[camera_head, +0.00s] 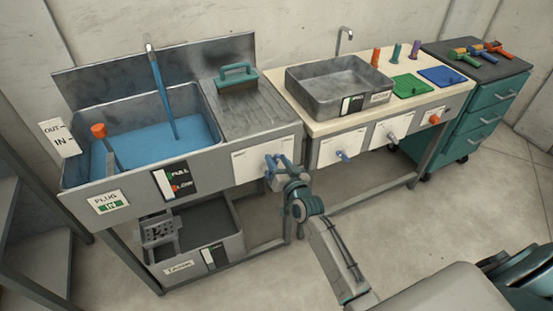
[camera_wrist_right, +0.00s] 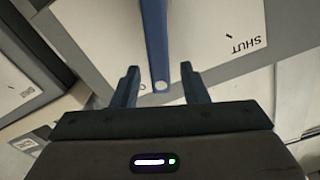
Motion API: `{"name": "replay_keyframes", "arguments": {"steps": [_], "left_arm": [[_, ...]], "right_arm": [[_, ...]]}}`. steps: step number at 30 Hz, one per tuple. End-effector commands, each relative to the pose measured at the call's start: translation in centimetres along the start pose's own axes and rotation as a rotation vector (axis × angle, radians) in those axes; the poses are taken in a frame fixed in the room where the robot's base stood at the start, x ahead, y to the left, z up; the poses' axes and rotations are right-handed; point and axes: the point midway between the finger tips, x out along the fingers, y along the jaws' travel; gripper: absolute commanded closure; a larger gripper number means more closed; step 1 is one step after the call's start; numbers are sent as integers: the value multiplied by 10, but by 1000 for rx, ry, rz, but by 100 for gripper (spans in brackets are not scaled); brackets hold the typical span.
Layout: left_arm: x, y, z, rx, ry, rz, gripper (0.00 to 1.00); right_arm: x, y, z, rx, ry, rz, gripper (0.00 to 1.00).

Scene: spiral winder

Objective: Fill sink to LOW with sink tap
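The sink (camera_head: 205,100) at the left holds blue water (camera_head: 195,138). A blue stream runs from the sink tap (camera_head: 150,46) into it. The level gauge (camera_head: 174,182) on its front reads FULL and LOW; the exact level is too small to tell. A tag (camera_head: 108,201) reads PLUG IN. My right gripper (camera_head: 273,160) is at the blue tap lever on the front panel (camera_head: 250,162). In the right wrist view the lever (camera_wrist_right: 156,45) lies between the two open fingers (camera_wrist_right: 160,84), with gaps on both sides. A SHUT label shows at right. My left gripper is not in view.
A second, grey basin (camera_head: 335,85) stands on the right counter, with another blue lever (camera_head: 343,156) below it. A bin (camera_head: 205,230) sits under the sink. A teal drawer cabinet (camera_head: 485,110) is at far right. The floor in front is clear.

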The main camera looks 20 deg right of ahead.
Motion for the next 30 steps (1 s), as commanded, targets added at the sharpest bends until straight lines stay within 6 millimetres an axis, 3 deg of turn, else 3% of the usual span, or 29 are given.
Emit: {"name": "replay_keyframes", "arguments": {"steps": [9, 15, 30], "left_arm": [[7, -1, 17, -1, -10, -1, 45], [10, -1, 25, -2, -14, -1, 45], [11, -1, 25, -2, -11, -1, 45]], "right_arm": [[-62, 0, 0, -1, -1, 0, 60], [-89, 0, 0, -1, -1, 0, 60], [-96, 0, 0, -1, 1, 0, 60]]}}
